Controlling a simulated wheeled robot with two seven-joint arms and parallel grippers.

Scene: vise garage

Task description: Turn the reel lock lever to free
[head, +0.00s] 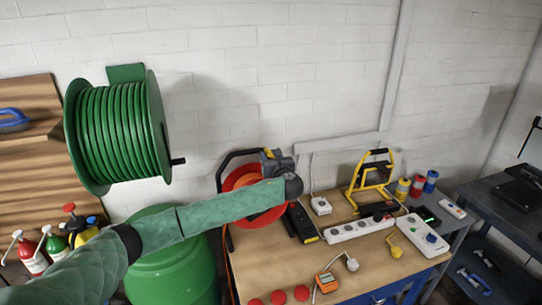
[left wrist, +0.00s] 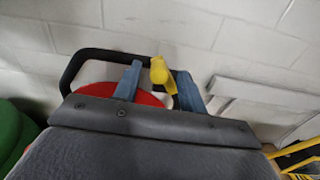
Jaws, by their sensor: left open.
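The red cable reel (head: 240,181) stands on the wooden workbench with a black tube frame, partly hidden behind my left arm. My left gripper (head: 271,156) is at the top right of the reel. In the left wrist view its two blue fingers (left wrist: 158,88) are spread apart. The yellow lock lever (left wrist: 159,72) shows between them, closer to the right finger; I cannot tell whether they touch. The red reel (left wrist: 146,99) and its black frame (left wrist: 78,62) lie beyond the fingers. The lever's lower end is hidden. My right gripper is not in view.
A green hose reel (head: 120,133) hangs on the wall above a green barrel (head: 172,270). On the bench are white power strips (head: 358,229), a yellow work lamp (head: 371,178), a white socket (head: 320,205) and an orange meter (head: 327,282). The brick wall is close behind.

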